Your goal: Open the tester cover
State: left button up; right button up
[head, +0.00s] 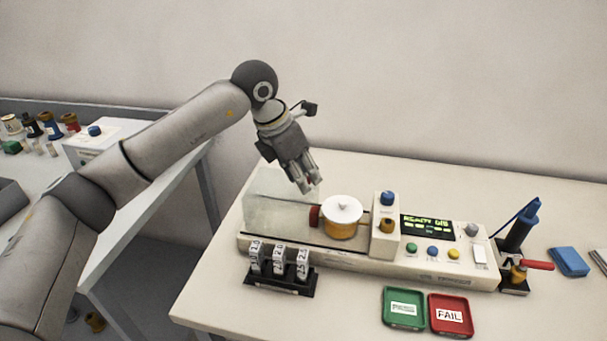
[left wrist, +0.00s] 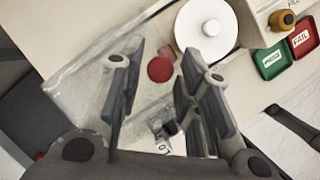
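The tester (head: 345,255) is a long pale box on the table, with a lit display, coloured buttons and knobs at its right part. A clear cover (head: 272,207) stands over its left end; it also shows in the left wrist view (left wrist: 85,85). I cannot tell its exact hinge position. A red round knob (head: 315,216) sits by the yellow cylinder with a white lid (head: 342,222). My left gripper (head: 309,187) is above the cover and red knob, pointing down. In the left wrist view its fingers (left wrist: 162,85) are apart, with the red knob seen between them. My right gripper is out of view.
A black rack with white labelled pieces (head: 280,272) stands in front of the tester. A green tray (head: 404,309) and a red FAIL tray (head: 451,314) lie at the front. A blue tool (head: 521,226) stands at the right. A second table with spools is at the left.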

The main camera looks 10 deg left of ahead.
pick_arm(q)
jog(key=shift+o, duration=0.5)
jog(key=v, duration=1.2)
jog(key=shift+f, duration=0.1)
